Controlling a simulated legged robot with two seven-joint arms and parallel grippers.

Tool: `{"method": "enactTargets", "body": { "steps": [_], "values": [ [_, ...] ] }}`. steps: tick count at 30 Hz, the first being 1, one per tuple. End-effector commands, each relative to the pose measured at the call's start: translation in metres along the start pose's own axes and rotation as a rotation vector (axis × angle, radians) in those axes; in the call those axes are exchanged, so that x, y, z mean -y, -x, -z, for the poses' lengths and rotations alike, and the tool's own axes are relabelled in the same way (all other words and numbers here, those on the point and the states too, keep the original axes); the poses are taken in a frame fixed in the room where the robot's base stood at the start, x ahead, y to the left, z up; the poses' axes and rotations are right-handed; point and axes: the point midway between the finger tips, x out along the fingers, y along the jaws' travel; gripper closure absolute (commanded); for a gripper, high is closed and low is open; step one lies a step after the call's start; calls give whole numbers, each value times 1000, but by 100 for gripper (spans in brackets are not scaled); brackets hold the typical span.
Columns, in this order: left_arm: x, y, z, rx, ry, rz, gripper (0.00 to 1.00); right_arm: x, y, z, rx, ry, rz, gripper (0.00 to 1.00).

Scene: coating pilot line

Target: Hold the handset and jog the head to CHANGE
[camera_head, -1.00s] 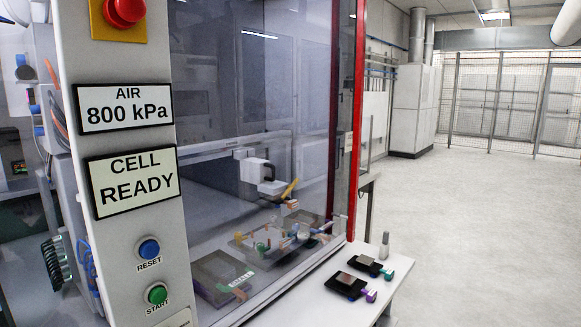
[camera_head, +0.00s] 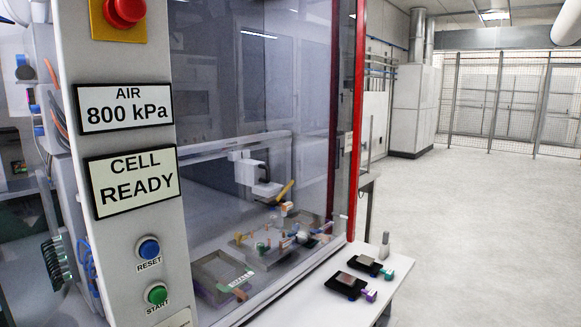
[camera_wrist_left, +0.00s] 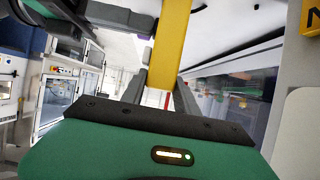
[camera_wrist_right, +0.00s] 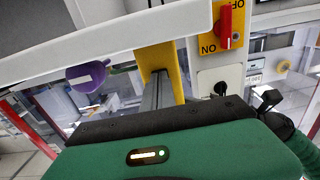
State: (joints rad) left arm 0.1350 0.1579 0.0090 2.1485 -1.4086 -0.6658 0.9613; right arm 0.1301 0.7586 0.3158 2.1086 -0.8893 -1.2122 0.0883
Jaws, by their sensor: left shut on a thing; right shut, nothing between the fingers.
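The white machine head (camera_head: 250,174), with a dark underside and a yellow piece, hangs over the fixtures behind the clear screen in the head view. A label lies at the front tray (camera_head: 222,278); I cannot read it surely. In the left wrist view my left gripper (camera_wrist_left: 167,90) is shut on a yellow bar (camera_wrist_left: 173,40), which may be part of the handset; the rest is cut off. In the right wrist view my right gripper (camera_wrist_right: 160,88) is shut and empty, close to a yellow upright piece (camera_wrist_right: 153,58). Neither gripper shows in the head view.
A panel post carries RESET (camera_head: 148,248) and START (camera_head: 156,294) buttons and a CELL READY sign (camera_head: 134,182). Two dark holders (camera_head: 347,285) sit on the white ledge. A red ON/OFF switch (camera_wrist_right: 224,22) is near my right gripper. Open floor lies at right.

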Motion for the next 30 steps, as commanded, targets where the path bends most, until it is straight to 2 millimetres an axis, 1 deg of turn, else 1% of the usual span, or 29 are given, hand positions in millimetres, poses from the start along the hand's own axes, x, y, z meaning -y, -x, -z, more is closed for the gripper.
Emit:
{"method": "enactTargets", "body": {
  "steps": [10, 19, 30],
  "values": [
    [-2, 0, 0, 0, 0, -4, 100, 0, 1, 0, 0, 0, 1, 100],
    [-1, 0, 0, 0, 0, -3, 100, 0, 30, 0, 0, 0, 0, 100],
    [0, 0, 0, 0, 0, -1, 100, 0, 30, 0, 0, 0, 0, 100]
  ]
}}
